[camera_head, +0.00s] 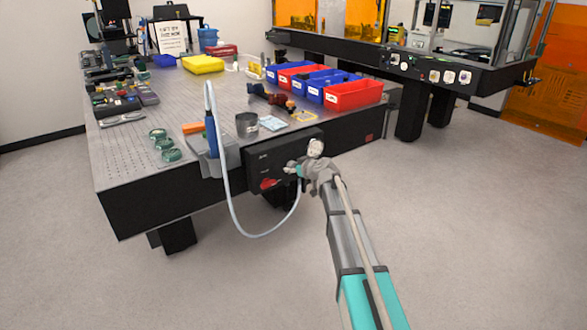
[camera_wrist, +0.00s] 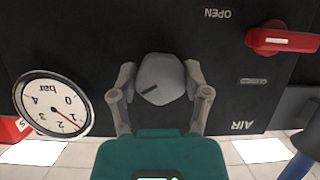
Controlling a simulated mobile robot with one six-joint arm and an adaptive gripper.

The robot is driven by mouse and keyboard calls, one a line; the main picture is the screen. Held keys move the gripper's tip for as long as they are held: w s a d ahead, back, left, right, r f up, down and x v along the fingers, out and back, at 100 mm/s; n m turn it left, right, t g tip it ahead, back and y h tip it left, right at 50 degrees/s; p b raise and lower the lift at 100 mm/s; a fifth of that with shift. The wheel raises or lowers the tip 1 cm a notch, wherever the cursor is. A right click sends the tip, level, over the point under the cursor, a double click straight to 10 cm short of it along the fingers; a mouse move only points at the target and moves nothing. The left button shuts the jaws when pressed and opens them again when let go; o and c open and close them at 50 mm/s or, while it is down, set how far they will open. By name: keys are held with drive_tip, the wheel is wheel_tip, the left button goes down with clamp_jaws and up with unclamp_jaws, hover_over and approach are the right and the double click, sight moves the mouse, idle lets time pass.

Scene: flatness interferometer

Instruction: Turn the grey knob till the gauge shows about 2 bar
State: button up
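The grey knob (camera_wrist: 161,80) sits on a dark panel (camera_wrist: 225,55), with a dark mark line pointing to the lower left in the wrist view. My gripper (camera_wrist: 161,76) has one finger on each side of the knob, and both fingertips appear to press on its rim. The round white gauge (camera_wrist: 50,101) is left of the knob and appears upside down. Its red needle points to the lower right, close to the 1 on the bar scale. In the head view my gripper (camera_head: 300,168) is at the panel and hides the knob; the gauge (camera_head: 315,148) shows just above.
A red valve handle (camera_wrist: 284,40) is right of the knob in the wrist view, near the word OPEN. A pale hose (camera_head: 228,205) loops down beside the panel. The floor around is clear.

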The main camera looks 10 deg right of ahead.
drive_tip(key=c, duration=0.5)
drive_tip(key=shift+m, duration=0.3)
drive_tip(key=o, duration=1.2)
drive_tip(key=shift+c, duration=0.2)
